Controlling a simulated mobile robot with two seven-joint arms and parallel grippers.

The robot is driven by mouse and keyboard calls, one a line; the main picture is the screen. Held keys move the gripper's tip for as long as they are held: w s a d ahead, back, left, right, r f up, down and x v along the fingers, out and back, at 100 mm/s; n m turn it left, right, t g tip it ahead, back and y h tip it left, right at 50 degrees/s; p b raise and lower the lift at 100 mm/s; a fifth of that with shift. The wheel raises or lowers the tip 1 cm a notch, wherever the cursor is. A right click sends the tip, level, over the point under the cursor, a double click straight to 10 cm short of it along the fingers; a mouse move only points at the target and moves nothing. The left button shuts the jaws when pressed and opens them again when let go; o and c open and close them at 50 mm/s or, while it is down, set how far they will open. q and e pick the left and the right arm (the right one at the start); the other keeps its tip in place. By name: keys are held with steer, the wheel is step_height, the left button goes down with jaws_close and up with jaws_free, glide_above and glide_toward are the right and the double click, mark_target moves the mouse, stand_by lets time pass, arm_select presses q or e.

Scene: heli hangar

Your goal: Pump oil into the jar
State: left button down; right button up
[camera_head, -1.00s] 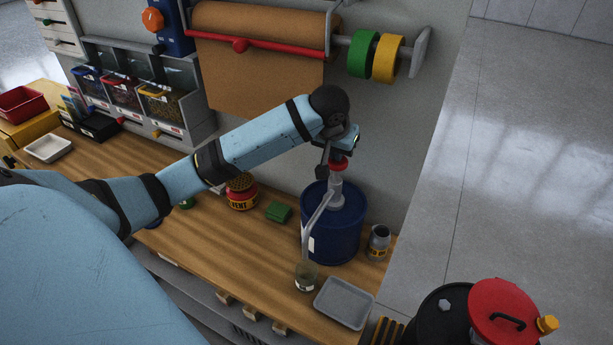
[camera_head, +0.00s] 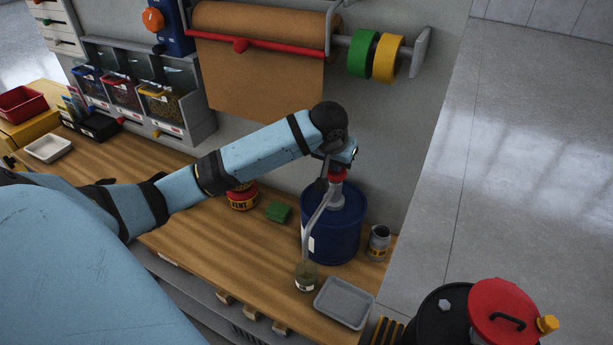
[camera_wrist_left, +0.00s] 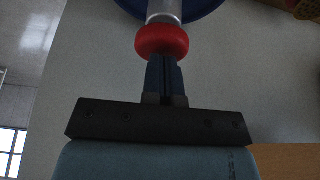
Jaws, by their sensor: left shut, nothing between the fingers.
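A blue oil drum (camera_head: 335,240) stands on the workbench with a grey pump on top. The pump's red knob (camera_head: 337,174) also shows in the left wrist view (camera_wrist_left: 162,40). The grey spout (camera_head: 318,215) slopes down to a small glass jar (camera_head: 306,276) with a white label, at the bench's front edge. The jar looks to hold some dark greenish liquid. My left gripper (camera_wrist_left: 166,62) is shut and empty, its fingertips against or just over the red knob. The head view shows its wrist above the pump (camera_head: 340,154). My right gripper is not in view.
A grey tray (camera_head: 344,303) lies right of the jar, and a grey can (camera_head: 378,243) stands right of the drum. A green block (camera_head: 278,212) and a red tin (camera_head: 242,198) stand to the left. A red-lidded black bin (camera_head: 503,309) is at lower right.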

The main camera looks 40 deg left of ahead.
arm_select(q)
steer(key=shift+f, duration=0.3)
steer(key=shift+r, duration=2.85)
steer(key=shift+f, duration=0.1)
steer(key=shift+f, duration=2.75)
steer(key=shift+r, duration=2.85)
steer(key=shift+f, duration=0.15)
